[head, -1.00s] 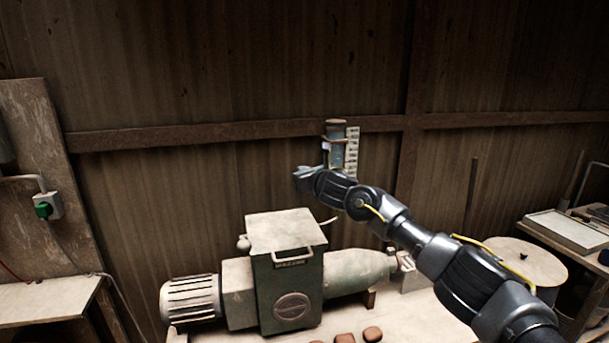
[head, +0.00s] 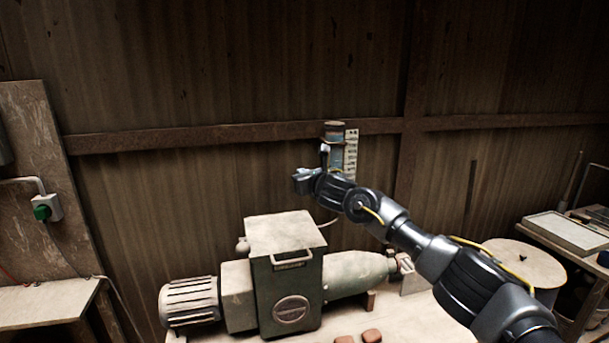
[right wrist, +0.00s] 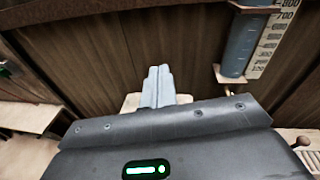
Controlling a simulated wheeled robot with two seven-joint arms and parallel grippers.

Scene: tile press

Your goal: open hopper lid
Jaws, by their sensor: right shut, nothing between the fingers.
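The hopper (head: 290,290) is a dark green box on the machine on the bench. Its pale flat lid (head: 285,233) lies shut on top, with a handle (head: 292,261) at the front edge. My right gripper (head: 302,182) is in the air above and behind the lid's right side in the head view, apart from it. In the right wrist view its fingers (right wrist: 158,86) are together and empty, with a pale surface partly hidden beyond them. My left gripper is not in view.
A motor (head: 190,301) is at the machine's left and a tapered barrel (head: 358,276) at its right. Brown lumps (head: 371,335) lie on the bench front. A blue cylinder with a scale (head: 337,150) hangs on the wall behind my right arm. A round drum top (head: 525,262) is at the right.

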